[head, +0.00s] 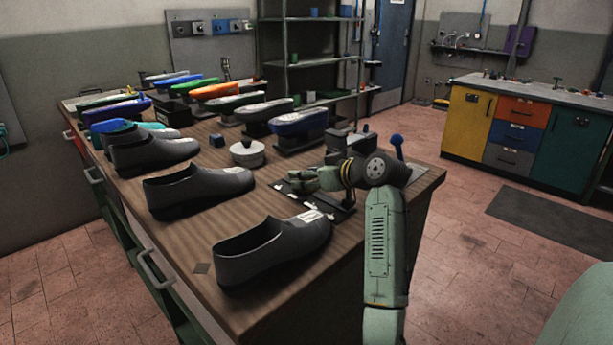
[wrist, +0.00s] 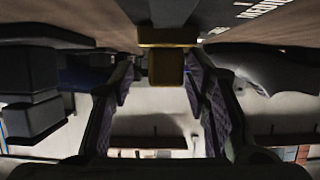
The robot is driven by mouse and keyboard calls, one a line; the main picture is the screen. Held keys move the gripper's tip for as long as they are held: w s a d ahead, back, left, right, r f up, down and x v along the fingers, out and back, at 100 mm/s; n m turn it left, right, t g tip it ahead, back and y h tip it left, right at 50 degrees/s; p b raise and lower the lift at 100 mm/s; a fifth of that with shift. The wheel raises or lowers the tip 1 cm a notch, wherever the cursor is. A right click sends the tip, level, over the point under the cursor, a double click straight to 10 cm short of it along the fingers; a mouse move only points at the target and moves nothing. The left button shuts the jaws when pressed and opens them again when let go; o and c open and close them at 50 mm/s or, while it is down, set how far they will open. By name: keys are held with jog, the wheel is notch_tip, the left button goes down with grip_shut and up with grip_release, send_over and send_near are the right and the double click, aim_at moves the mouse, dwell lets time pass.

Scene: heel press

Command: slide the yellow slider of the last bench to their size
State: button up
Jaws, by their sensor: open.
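The yellow slider (wrist: 167,68) shows in the wrist view at the upper middle, on a dark rail (wrist: 172,12). My gripper (wrist: 162,82) is open, with one finger to each side of the slider's lower part. I cannot tell whether either finger touches it. White size lettering (wrist: 265,8) lies on a dark plate beside the rail. In the head view my gripper (head: 297,180) is low over the dark plate (head: 290,190) with white marks, near the workbench's right end. The slider is not clear there, as my gripper and wrist cover that spot.
Several dark shoes (head: 200,188) line the near side of the wooden bench (head: 235,235). Coloured lasts (head: 300,122) on stands fill the far side. A round grey object (head: 247,153) stands left of my gripper. A blue-knobbed lever (head: 397,142) rises just behind my wrist.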

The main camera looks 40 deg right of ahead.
jog(key=shift+a, duration=0.1)
jog(key=v, duration=1.2)
